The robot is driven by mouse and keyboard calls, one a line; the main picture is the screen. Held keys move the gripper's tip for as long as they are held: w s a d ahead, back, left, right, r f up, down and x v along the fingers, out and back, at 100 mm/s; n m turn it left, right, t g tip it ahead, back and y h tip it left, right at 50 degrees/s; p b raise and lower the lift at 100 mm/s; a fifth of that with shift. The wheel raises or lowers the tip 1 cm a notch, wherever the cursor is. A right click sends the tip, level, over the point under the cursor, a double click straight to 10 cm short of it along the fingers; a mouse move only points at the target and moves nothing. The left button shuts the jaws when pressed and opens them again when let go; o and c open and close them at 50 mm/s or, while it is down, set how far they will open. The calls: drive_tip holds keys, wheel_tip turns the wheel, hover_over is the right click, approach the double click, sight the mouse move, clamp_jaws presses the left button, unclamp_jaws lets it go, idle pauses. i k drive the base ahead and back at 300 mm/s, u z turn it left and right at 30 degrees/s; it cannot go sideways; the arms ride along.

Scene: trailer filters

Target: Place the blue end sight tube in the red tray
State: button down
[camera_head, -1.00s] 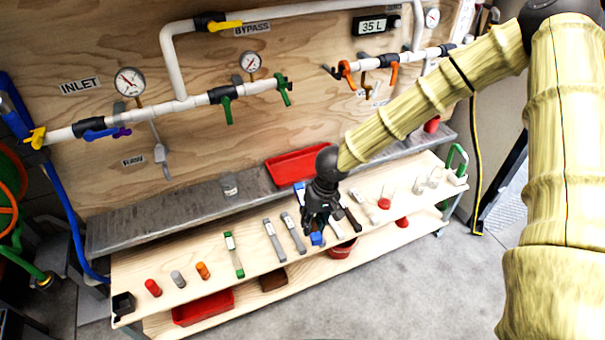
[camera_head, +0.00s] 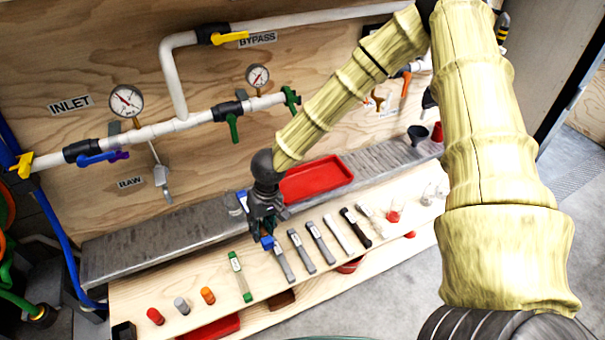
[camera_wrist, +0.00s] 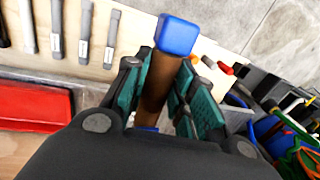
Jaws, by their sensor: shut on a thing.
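The blue end sight tube (camera_wrist: 178,36) has a blue square cap and a brown tube body. My gripper (camera_wrist: 162,95) is shut on the tube's body, with a pad on each side of it in the wrist view. In the head view my gripper (camera_head: 264,222) is over the wooden bench, left of the red tray, and the tube's blue end (camera_head: 267,242) shows below it. The red tray (camera_head: 318,178) lies on the grey metal shelf behind the bench. Its left edge is close to my gripper in the picture. It also shows at the left of the wrist view (camera_wrist: 32,106).
The wooden bench (camera_head: 205,270) holds a green-ended tube (camera_head: 240,276), several grey tubes and a dark tube (camera_head: 355,227). Orange, grey and red caps stand at its left. Pipes and gauges are on the wall behind.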

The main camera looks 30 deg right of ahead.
sight(323, 184)
drive_tip(key=z, duration=0.15)
drive_tip(key=i, duration=0.95)
drive_tip(key=z, duration=0.1)
